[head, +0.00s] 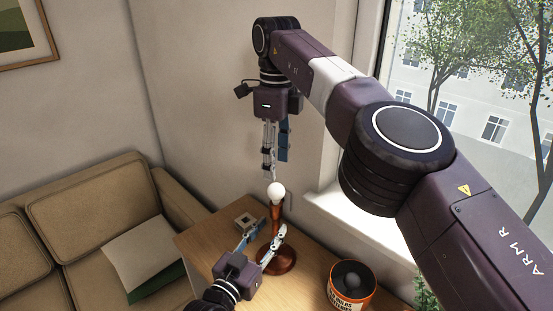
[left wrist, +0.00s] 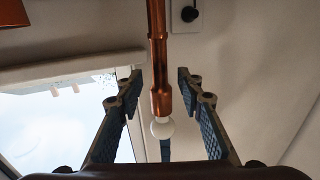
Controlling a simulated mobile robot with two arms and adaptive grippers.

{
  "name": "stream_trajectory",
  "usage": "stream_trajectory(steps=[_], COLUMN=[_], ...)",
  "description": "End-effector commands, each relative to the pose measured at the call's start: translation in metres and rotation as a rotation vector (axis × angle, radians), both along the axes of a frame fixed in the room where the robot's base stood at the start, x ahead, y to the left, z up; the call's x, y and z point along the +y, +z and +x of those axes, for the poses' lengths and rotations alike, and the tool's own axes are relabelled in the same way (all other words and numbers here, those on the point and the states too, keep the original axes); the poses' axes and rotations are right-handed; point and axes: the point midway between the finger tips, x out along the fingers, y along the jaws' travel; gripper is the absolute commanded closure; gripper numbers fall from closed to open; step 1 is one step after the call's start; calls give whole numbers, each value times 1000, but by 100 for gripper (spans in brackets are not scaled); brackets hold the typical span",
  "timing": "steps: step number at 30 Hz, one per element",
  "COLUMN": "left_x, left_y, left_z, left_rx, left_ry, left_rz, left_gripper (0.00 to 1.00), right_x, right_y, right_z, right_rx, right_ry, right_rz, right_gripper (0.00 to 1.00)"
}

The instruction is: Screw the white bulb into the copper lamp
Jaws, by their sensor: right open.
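The copper lamp (head: 276,222) stands upright on the wooden table, its round base (head: 282,264) flat on the top. The white bulb (head: 276,192) sits at the top of its socket; how deep its thread is in cannot be told. My right gripper (head: 275,172) points down just above the bulb, open and empty. My left gripper (head: 268,232) is low beside the lamp, its fingers open on either side of the stem. In the left wrist view the lamp (left wrist: 160,60) appears inverted between the parted fingers (left wrist: 157,80), with the bulb (left wrist: 162,128) at the socket's end.
An orange-rimmed tub (head: 352,293) with a dark grey round thing inside stands at the table's front right. A tan sofa (head: 90,215) is on the left, and a window (head: 480,110) on the right.

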Motion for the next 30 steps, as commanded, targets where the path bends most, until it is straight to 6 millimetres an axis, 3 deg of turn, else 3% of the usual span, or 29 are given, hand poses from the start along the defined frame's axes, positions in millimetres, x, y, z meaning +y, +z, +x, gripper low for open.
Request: stream_trajectory(steps=[6,12,26,30], left_x=[23,35,38,38], left_y=[-2,-1,0,15], left_z=[-44,-67,-74,-73], left_rx=[3,2,1,1], left_ry=[0,1,0,0], left_rz=[4,2,0,0], left_gripper=[66,66,66,66], right_x=[0,0,0,0], right_y=[0,0,1,15], right_z=[0,0,0,0], right_rx=[0,0,0,-1], right_ry=[0,0,0,0], right_rz=[0,0,0,0], right_gripper=[51,51,51,51])
